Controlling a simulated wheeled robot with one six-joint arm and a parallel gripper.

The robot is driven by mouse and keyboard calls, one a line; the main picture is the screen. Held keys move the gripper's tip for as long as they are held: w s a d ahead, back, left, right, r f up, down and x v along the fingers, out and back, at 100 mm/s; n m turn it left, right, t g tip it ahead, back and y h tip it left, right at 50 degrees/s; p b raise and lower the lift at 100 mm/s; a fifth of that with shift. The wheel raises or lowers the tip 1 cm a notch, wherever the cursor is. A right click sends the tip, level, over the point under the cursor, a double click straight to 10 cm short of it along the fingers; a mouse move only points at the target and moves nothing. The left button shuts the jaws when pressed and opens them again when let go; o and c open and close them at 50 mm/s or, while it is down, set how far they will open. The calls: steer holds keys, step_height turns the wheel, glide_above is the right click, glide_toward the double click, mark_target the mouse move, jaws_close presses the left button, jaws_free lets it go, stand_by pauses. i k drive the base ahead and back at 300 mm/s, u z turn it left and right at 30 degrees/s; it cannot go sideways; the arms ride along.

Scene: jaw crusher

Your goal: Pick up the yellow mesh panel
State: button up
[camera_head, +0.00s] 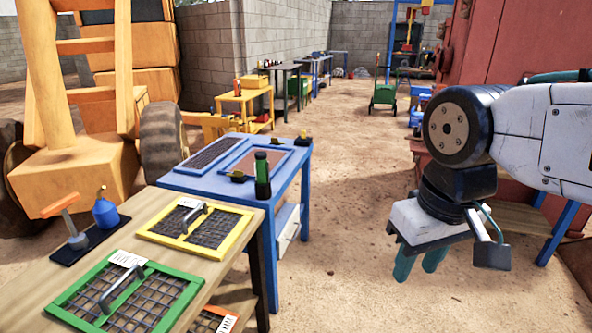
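The yellow mesh panel (212,230) lies flat on the wooden-topped table (158,203) at the lower left. It has a yellow frame, dark mesh, a grey handle across its middle and a white tag near its far edge. My gripper (419,264) hangs at the right, over the dirt floor, well to the right of the panel. Its teal fingers point down with a gap between them, and nothing shows between them.
A green mesh panel (172,291) lies in front of the yellow one, with an orange-framed panel (208,320) lower down. A scraper-like tool and blue oil can (105,213) stand at left. A blue table (228,187) stands behind. Open floor (345,240) lies between tables and gripper.

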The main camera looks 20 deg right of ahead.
mark_target(146, 232)
steer(key=z, duration=0.35)
steer(key=i, duration=1.2)
steer(key=u, duration=0.9)
steer(key=i, duration=0.45)
steer(key=u, duration=0.55)
